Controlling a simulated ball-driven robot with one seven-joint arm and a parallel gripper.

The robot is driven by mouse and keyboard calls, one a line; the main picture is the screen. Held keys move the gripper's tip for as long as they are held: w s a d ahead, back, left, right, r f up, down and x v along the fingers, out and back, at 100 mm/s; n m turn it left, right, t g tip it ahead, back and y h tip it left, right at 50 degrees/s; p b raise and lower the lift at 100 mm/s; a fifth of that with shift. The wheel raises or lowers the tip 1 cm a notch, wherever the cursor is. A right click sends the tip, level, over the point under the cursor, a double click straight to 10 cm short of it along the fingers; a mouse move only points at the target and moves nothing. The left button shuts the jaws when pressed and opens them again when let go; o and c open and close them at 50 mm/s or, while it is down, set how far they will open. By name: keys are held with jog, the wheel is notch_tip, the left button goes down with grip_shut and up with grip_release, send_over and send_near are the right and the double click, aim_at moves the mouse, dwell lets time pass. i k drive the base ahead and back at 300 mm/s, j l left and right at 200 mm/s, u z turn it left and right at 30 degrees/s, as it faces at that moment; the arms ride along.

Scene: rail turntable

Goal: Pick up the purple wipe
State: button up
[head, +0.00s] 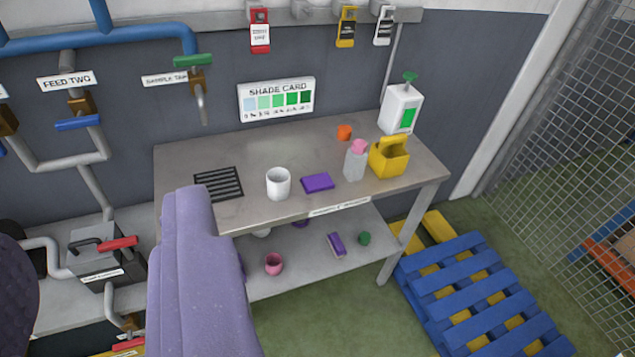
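A flat, purple folded wipe (317,183) lies on the grey metal bench top (250,205). It is near the front edge, between a white cup (278,183) on its left and a clear bottle with a pink cap (355,162) on its right, touching neither. Another purple item with a pale side (336,244) lies on the lower shelf; I cannot tell exactly what it is. My gripper's fingers do not show. A large lilac part, which looks like my own arm, covers the bench's left front.
Pipes and valves (80,110) line the left wall. Blue pallets (485,300) lie on the floor at right.

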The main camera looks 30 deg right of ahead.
aim_at(312, 184)
jog(key=i+l+z, duration=0.3)
jog(key=i, duration=0.7)
jog(key=i+z, duration=0.3)
jog(key=i, duration=0.75)
